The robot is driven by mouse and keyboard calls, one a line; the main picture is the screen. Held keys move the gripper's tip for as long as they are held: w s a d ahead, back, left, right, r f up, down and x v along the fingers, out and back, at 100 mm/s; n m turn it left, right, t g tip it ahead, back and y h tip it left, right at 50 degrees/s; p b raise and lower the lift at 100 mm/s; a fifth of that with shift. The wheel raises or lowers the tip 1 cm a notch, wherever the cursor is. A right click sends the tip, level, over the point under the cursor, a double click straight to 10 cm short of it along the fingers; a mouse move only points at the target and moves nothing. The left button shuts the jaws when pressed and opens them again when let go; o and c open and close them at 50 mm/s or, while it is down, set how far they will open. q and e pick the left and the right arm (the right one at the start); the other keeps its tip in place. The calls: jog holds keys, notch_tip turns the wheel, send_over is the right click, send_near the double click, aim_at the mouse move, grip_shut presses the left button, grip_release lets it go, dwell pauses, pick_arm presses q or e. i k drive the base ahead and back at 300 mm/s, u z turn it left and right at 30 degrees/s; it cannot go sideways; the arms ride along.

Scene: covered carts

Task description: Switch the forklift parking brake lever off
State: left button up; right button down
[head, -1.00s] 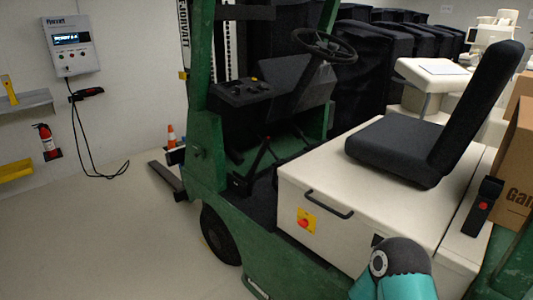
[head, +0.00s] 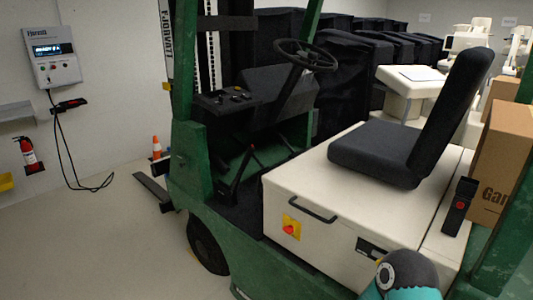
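The green forklift (head: 193,190) fills the middle of the head view. Its dark steering wheel (head: 305,55) and black seat (head: 375,150) are in clear sight. A thin dark lever with a small red tip (head: 252,148) rises from the footwell, left of the white seat base. I cannot tell for sure whether it is the parking brake lever or which position it is in. A black upright unit with a red button (head: 460,205) stands right of the seat. Neither of my grippers is in view; only a teal and grey part of my arm shows at the bottom right.
A charger box (head: 52,55) with a cable hangs on the left wall above a fire extinguisher (head: 28,153). An orange cone (head: 156,147) stands behind the fork. Cardboard boxes (head: 503,150) are at right, black-covered carts (head: 345,75) behind. Floor at left is clear.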

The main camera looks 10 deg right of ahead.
aim_at(233, 188)
jog(key=i, duration=0.9)
jog(key=u, duration=0.05)
